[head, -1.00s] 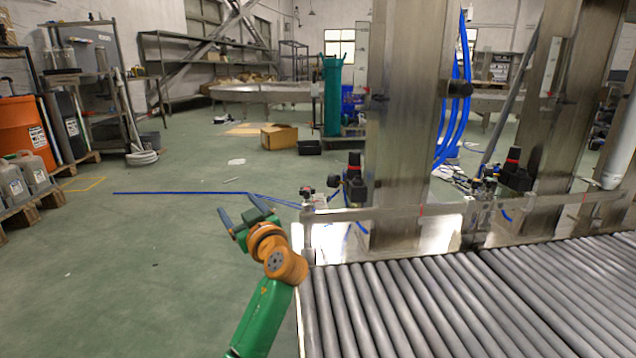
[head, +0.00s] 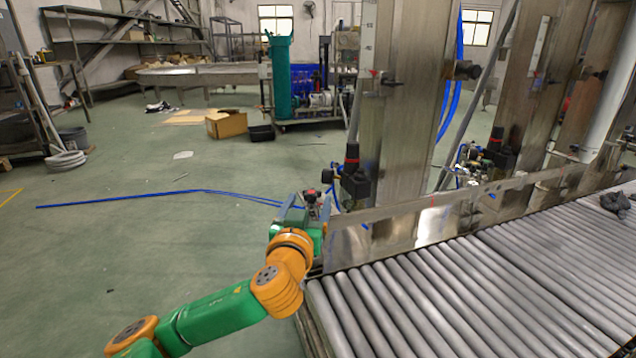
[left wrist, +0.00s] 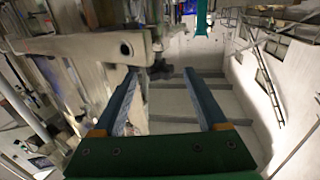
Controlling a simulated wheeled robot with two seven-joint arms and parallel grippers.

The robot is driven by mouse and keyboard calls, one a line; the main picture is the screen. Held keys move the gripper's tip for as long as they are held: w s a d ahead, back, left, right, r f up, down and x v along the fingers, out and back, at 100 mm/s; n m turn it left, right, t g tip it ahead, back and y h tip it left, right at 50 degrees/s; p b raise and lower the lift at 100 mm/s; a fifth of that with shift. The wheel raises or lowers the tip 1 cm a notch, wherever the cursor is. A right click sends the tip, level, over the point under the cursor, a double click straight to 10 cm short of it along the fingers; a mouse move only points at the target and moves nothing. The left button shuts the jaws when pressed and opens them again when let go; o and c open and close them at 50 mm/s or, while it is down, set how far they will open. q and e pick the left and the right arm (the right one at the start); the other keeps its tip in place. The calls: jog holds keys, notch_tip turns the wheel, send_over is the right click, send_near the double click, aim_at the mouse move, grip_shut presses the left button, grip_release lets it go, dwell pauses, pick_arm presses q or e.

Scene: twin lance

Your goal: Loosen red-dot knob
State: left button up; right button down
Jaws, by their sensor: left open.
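A small dark knob with red on it (head: 312,193) shows at the near end of the metal side rail, by the conveyor's left corner. My left gripper (head: 307,203) is open, and in the head view its two fingers appear on either side of this knob. I cannot tell whether they touch it. In the left wrist view, the open fingers (left wrist: 160,75) point forward, with a dark knob-like part (left wrist: 160,69) near the left fingertip. No red dot can be made out there. My right gripper is not in view.
A black regulator with a red band (head: 352,160) stands just right of the knob, before a steel column (head: 400,110). The roller conveyor (head: 430,290) fills the lower right. A blue hose (head: 130,198) lies on the floor. Open floor is to the left.

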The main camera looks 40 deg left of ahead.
aim_at(313, 190)
pick_arm(q)
jog(key=b+x, duration=0.1)
jog(key=x, duration=0.6)
grip_shut()
